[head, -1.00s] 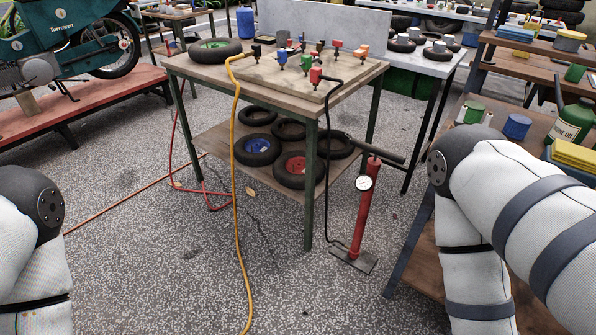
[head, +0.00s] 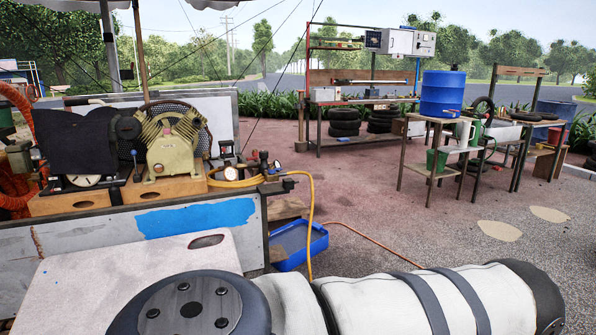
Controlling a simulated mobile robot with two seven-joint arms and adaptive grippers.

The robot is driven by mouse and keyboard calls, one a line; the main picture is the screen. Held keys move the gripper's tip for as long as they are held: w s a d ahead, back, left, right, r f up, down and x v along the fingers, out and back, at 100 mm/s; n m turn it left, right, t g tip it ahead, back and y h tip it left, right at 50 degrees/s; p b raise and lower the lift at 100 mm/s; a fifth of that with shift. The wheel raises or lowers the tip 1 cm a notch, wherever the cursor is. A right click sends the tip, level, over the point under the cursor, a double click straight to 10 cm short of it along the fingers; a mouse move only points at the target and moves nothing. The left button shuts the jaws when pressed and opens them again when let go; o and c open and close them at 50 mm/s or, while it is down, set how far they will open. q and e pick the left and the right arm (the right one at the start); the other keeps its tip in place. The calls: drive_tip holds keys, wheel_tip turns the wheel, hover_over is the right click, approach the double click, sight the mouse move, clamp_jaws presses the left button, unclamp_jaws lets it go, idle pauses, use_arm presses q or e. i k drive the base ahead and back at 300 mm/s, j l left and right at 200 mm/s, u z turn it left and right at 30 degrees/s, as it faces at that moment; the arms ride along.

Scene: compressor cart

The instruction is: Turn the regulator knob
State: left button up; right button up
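The compressor cart stands at the left in the head view, with a tan ribbed compressor pump (head: 170,145) on a wooden block. At the right end of the cart is a small group of brass and dark fittings with round gauges (head: 231,173). A small dark upright part (head: 264,158) stands among these fittings. It may be the regulator knob, but it is too small to tell. A yellow hose (head: 311,215) runs from the fittings down to the ground. Neither of my grippers is in view. Only one of my arms shows, across the bottom.
A grey panel with a blue patch (head: 197,218) forms the cart's near side, with a pale board (head: 130,280) in front. A blue tray (head: 300,243) lies beside the cart. A blue drum (head: 447,94) stands on a table at right. Open ground lies between.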

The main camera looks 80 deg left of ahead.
sight(263, 155)
drive_tip(key=u, duration=2.75)
